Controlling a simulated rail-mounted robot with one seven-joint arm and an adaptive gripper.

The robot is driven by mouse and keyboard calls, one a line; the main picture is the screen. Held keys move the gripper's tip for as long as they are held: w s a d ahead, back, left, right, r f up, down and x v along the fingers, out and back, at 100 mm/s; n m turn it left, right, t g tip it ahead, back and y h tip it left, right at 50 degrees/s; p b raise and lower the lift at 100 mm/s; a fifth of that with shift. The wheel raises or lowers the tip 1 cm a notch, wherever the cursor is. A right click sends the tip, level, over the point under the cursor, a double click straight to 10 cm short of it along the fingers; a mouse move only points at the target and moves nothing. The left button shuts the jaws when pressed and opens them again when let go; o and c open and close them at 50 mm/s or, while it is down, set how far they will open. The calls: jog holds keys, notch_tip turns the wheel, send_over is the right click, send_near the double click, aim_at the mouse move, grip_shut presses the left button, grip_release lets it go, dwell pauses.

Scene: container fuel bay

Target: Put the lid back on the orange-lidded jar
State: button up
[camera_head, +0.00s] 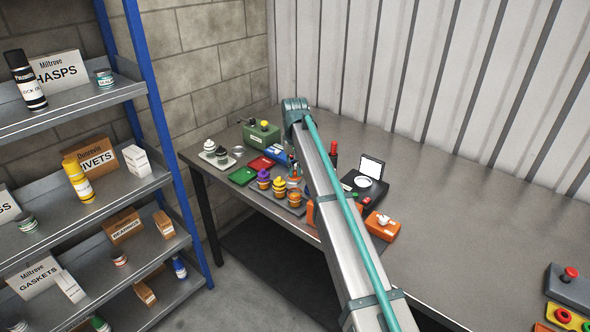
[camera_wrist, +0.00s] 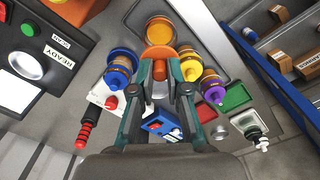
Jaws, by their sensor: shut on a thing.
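My gripper (camera_wrist: 160,72) is shut on an orange lid (camera_wrist: 158,52) in the wrist view, its knob pointing back between the fingers. Just beyond the lid stands the open amber jar (camera_wrist: 160,28), with its round mouth showing; it also shows in the head view (camera_head: 294,198). The lid looks close to the jar, slightly to the near side in the picture. I cannot tell whether they touch. A blue-lidded jar (camera_wrist: 119,72) is left of the gripper. A yellow-lidded jar (camera_wrist: 189,68) and a purple-lidded jar (camera_wrist: 213,90) are on its right.
The workbench (camera_head: 470,225) is mostly bare on the right. Green (camera_head: 242,176) and red (camera_head: 261,163) trays lie behind the jars. A black device with a round pad (camera_head: 364,182) and an orange box (camera_head: 383,227) stand to the right. A shelf rack (camera_head: 140,100) is at left.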

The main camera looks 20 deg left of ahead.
aim_at(295, 175)
jog(key=shift+f+b, duration=1)
jog(key=shift+f, duration=2.1)
jog(key=shift+f, duration=0.15)
dwell(0.8)
jog(key=o, duration=1.3)
jog(key=shift+r+p, duration=1.85)
jog(key=shift+r, duration=1.65)
